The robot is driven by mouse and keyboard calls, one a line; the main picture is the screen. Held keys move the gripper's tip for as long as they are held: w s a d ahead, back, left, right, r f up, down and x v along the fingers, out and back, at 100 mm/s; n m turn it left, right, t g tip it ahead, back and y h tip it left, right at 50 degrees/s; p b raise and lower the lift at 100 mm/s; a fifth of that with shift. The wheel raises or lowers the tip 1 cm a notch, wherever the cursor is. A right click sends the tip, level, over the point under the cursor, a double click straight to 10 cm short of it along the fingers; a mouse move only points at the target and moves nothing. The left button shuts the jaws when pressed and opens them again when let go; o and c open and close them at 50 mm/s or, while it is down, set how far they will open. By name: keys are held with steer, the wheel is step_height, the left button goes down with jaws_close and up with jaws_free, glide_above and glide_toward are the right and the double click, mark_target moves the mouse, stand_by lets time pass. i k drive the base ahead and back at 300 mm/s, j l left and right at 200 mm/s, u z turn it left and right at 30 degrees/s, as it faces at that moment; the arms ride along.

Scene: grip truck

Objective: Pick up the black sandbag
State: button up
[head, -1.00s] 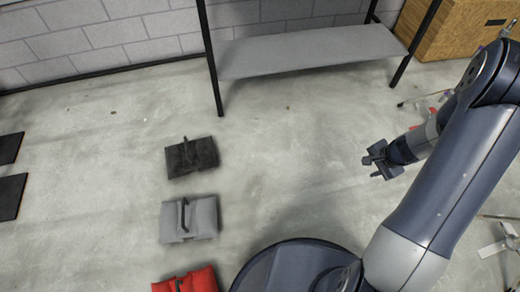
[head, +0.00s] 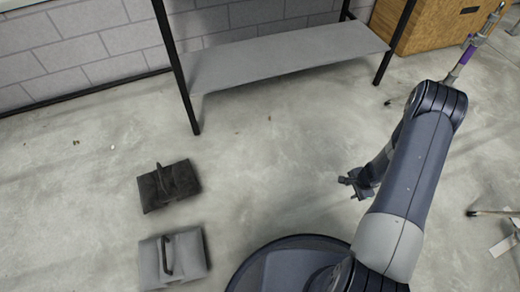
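The black sandbag (head: 169,187) lies on the concrete floor left of centre, with a dark strap handle standing up on its top. My gripper (head: 351,185) is well to the right of it, above the floor and apart from it. Its fingers look spread with nothing between them. My arm reaches in from the lower right.
A grey sandbag (head: 188,258) with a dark handle lies just in front of the black one. A shelf (head: 285,62) on black legs stands behind, against the block wall. A wooden box (head: 428,25) stands at the back right. Stand legs (head: 497,213) are at the right edge. Floor between gripper and sandbag is clear.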

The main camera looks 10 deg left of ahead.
mark_target(177, 181)
steer(key=i+j+u, duration=0.1)
steer(key=i+j, duration=0.15)
steer(key=i, duration=0.2)
steer(key=i+j, duration=0.25)
steer(key=i, duration=0.2)
steer(key=i+j+u, duration=0.15)
steer(key=i, duration=0.35)
steer(key=j+u, duration=0.1)
steer(key=u, duration=2.9)
steer(key=l, duration=0.1)
